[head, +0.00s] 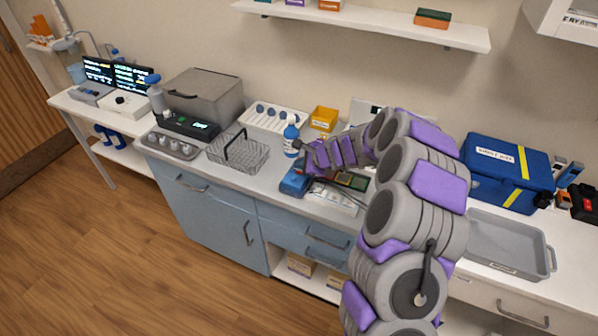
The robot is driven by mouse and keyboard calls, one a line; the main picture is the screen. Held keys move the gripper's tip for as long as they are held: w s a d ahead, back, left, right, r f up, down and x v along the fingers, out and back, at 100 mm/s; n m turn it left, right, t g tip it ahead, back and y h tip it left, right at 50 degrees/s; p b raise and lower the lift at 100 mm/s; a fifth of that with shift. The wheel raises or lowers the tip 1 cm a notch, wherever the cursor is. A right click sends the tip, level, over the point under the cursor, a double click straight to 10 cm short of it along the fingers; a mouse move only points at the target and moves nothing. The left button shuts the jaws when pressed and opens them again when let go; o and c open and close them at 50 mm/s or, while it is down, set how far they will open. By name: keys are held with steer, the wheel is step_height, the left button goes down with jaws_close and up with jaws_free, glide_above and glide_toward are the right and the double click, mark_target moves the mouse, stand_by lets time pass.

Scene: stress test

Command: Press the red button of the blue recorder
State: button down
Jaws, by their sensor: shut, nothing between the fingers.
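A small blue device (295,182), which looks like the recorder, lies near the front of the counter, in the middle of the head view. Its red button cannot be made out at this size. My gripper (310,168) is at the end of the grey and purple arm, just above and right of the blue device. Its fingers are small and partly lost against the clutter, and it appears shut and empty. I cannot tell whether it touches the device. My arm hides part of the counter to the right.
A blue-capped bottle (291,136) stands close behind the blue device, with a wire basket (238,152) to the left. A yellow bin (324,118) is behind. A blue case (507,170) and grey tray (507,245) lie right of my arm. A shelf (375,20) hangs above.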

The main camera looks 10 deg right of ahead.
steer(key=shift+f, duration=0.1)
steer(key=shift+f, duration=0.3)
steer(key=shift+f+b, duration=0.4)
steer(key=shift+f, duration=0.05)
stand_by(0.8)
steer(key=shift+r, duration=0.2)
steer(key=shift+r+p, duration=0.75)
steer(key=shift+p, duration=0.15)
steer(key=shift+r+p, duration=2.25)
steer(key=shift+r, duration=0.2)
